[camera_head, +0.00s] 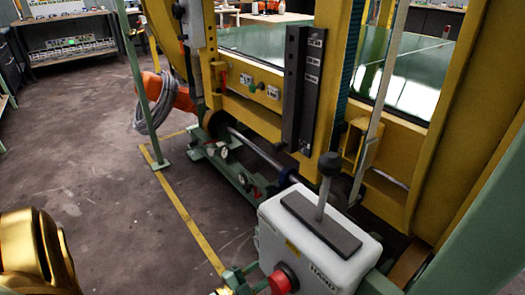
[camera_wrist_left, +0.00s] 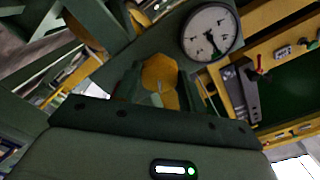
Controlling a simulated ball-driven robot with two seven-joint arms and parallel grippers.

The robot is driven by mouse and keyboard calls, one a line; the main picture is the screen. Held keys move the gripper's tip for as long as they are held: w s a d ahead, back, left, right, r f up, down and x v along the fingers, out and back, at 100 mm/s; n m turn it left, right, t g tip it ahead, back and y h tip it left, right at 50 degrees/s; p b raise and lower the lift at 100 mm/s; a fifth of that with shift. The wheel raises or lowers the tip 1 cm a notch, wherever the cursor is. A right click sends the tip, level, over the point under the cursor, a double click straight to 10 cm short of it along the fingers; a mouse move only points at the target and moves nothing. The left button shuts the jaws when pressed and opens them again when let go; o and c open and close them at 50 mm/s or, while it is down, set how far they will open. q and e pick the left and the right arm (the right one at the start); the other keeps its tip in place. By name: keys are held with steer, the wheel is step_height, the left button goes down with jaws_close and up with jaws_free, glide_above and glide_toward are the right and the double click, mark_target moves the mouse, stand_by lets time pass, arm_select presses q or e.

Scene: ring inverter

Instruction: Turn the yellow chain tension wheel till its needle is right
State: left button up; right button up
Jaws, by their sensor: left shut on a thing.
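The yellow chain tension wheel (camera_wrist_left: 158,74) shows in the left wrist view, just beyond my gripper's dark front edge and partly covered by the fingers. My left gripper (camera_wrist_left: 160,94) is shut on the wheel. A round white gauge (camera_wrist_left: 210,32) with a dark rim is up and to the right of the wheel. It has a dark needle and a green patch low on its face; the picture is too small to tell the exact reading. The wheel, the gauge and both grippers are out of the head view.
In the head view a yellow machine frame (camera_head: 338,75) stands at the right. A grey control box (camera_head: 318,243) with a black-knobbed lever (camera_head: 326,180) and a red knob (camera_head: 283,279) stands in front. A green post (camera_head: 133,75) holds a coiled cable (camera_head: 155,112). The floor at left is clear.

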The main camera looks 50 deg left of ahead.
arm_select(q)
steer(key=m, duration=0.3)
steer(key=shift+s+f, duration=0.15)
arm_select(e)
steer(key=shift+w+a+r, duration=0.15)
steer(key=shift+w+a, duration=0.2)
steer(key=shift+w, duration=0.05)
arm_select(q)
steer(key=o, duration=1)
steer(key=shift+c, duration=0.2)
